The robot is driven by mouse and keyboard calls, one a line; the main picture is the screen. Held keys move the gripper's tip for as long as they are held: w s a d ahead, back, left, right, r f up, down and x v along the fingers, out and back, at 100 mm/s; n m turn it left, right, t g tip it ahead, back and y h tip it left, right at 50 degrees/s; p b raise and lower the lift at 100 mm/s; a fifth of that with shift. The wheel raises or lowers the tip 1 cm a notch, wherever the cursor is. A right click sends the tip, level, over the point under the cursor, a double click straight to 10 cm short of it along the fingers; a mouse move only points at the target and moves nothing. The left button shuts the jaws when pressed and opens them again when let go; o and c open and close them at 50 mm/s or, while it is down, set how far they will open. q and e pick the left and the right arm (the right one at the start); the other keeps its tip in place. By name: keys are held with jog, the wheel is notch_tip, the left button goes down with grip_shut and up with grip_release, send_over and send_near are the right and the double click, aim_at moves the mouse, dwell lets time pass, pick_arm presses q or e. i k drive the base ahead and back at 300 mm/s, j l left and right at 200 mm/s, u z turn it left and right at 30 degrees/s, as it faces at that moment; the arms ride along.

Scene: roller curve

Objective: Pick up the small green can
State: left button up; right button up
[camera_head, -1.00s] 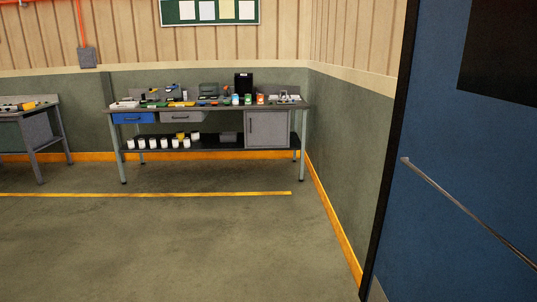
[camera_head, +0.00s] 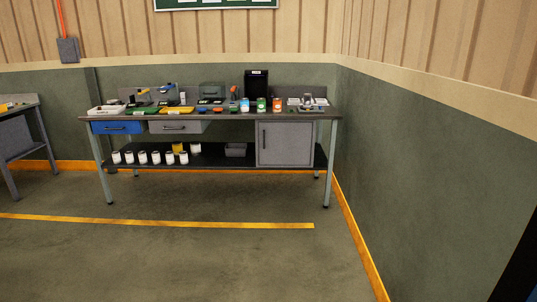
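The small green can (camera_head: 261,105) stands upright on top of the workbench (camera_head: 222,117), right of its middle. A blue can (camera_head: 245,105) stands just to its left and an orange-red can (camera_head: 277,105) just to its right. A black box (camera_head: 256,83) stands behind the cans. The bench is some way off across the floor. Neither of my grippers is in view.
A yellow floor line (camera_head: 160,221) crosses before the bench. The floor (camera_head: 190,260) is clear. A wall (camera_head: 420,180) bounds the right.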

aim_at(261, 102)
jog(key=i, duration=2.55)
